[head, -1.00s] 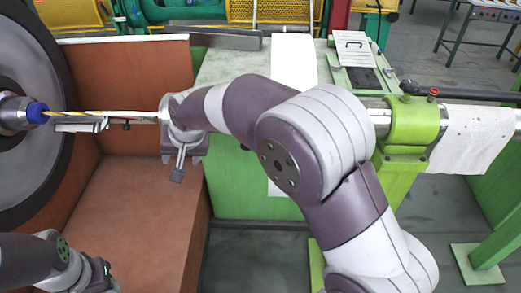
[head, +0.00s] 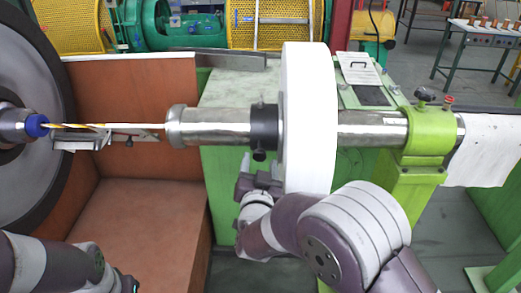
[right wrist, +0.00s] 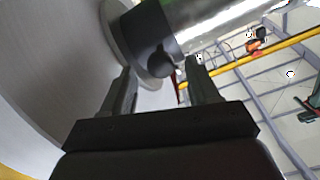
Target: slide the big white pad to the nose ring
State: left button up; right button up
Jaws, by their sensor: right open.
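The big white pad (head: 310,125) is a thick upright disc around the steel shaft (head: 372,130). A black collar (head: 265,128) with knobs is around the shaft just left of it. A flared metal ring (head: 177,127), which looks like the nose ring, is at the shaft's left end, apart from the pad. My right gripper (head: 258,172) is open and empty below the collar, left of the pad. In the right wrist view, its open fingers (right wrist: 160,84) point at the collar's knob (right wrist: 160,62), with the pad (right wrist: 45,60) at left. My left gripper is out of view.
A green clamp stand (head: 428,135) bears the shaft at right. A blue-nosed spindle (head: 37,125) with a yellow-striped rod faces the shaft at left. A brown box-like housing (head: 140,210) stands below. The shaft between ring and collar is clear.

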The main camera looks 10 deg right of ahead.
aim_at(260, 150)
jog(key=x, duration=0.6)
jog(key=shift+w, duration=0.15)
jog(key=shift+c, duration=0.2)
grip_shut()
jog(key=w+a, duration=0.1)
jog(key=a, duration=0.4)
jog(key=w+a, duration=0.2)
jog(key=a, duration=0.4)
jog(key=w+a, duration=0.1)
jog(key=a, duration=0.5)
jog(key=shift+w, duration=0.35)
jog(key=shift+w+a, duration=0.1)
jog(key=shift+a, duration=0.35)
